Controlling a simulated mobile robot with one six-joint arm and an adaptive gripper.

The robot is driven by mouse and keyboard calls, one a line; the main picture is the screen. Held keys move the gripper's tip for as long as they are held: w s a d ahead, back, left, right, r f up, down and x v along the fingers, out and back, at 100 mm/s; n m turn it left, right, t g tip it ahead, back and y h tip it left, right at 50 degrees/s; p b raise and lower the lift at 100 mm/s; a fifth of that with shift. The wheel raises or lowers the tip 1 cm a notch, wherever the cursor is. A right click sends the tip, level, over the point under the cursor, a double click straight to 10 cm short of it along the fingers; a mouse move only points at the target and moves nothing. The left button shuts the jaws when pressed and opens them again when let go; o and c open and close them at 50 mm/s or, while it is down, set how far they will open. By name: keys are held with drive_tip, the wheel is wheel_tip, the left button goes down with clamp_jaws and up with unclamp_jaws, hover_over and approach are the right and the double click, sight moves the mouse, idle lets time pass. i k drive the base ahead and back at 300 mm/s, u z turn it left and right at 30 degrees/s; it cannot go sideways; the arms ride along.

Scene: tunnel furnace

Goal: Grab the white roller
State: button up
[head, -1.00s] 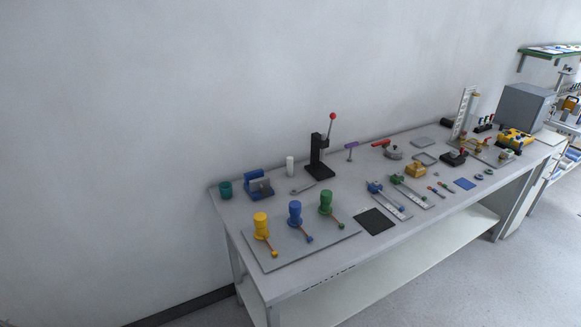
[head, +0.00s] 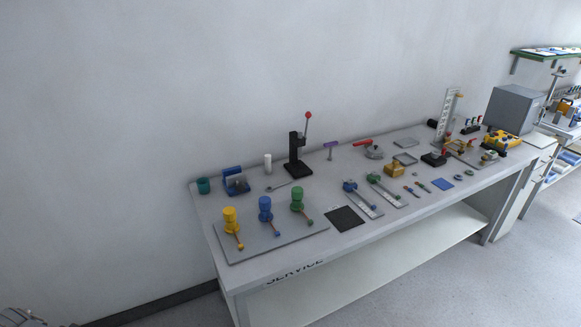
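The white roller (head: 268,163) stands upright as a small white cylinder near the back left of the table (head: 259,249). It is between a blue clamp-like device (head: 236,181) and a black press (head: 297,158) with a red-knobbed lever. A wrench-like tool lies in front of it. Nothing touches the roller from above. My gripper cannot be made out; a small dark metallic piece shows at the bottom left corner, too cut off to identify.
A plate in front holds yellow (head: 231,220), blue (head: 265,209) and green (head: 297,199) pieces. A teal cup (head: 203,186) stands at the back left corner. Several tools and a grey box (head: 514,108) fill the right side. The wall is close behind.

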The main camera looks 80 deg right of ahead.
sight(268, 157)
drive_tip(key=k, duration=1.2)
drive_tip(key=z, duration=2.1)
drive_tip(key=i, duration=0.95)
drive_tip(key=z, duration=0.15)
